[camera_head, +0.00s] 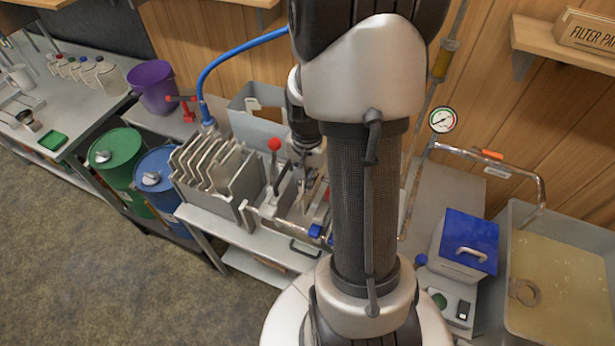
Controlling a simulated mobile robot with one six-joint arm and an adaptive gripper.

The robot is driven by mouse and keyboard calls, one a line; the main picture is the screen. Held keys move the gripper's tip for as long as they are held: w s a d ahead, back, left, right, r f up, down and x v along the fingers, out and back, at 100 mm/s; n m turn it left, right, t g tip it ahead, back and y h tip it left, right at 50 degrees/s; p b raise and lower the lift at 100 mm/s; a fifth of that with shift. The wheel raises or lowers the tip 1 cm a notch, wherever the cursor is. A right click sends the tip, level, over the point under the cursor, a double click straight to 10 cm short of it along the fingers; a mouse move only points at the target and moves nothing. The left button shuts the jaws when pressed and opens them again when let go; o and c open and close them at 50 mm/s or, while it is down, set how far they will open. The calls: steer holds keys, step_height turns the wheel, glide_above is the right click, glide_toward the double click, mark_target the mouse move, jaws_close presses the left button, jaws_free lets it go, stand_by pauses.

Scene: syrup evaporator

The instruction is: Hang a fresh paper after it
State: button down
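A box lettered "FILTER PA" (588,34), cut off by the right edge, stands on the wall shelf at the upper right. I cannot make out a loose paper sheet. A filter press with several upright grey plates (212,172) stands on the bench left of centre. My gripper (308,192) points down over the metal tray part (288,212) just right of the plates, near a red-knobbed lever (274,146). My own arm hides part of this area. The fingers are small and partly covered, so I cannot tell whether they hold anything.
A blue hose (222,62) arches above the press. A green drum (116,158), a blue drum (158,178) and a purple bucket (153,86) stand left. A pressure gauge (443,120), piping, a blue-lidded box (466,240) and a liquid-filled pan (508,268) are right. Floor is clear lower left.

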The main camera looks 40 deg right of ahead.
steer(key=b, duration=0.5)
glide_above(308, 208)
steer(key=shift+w+f, duration=0.15)
steer(key=shift+f, duration=3.25)
steer(key=shift+f+b, duration=2.65)
steer(key=shift+f, duration=0.85)
steer(key=c, duration=2.3)
jaws_free()
steer(key=o, duration=0.6)
steer(key=shift+o, duration=1.4)
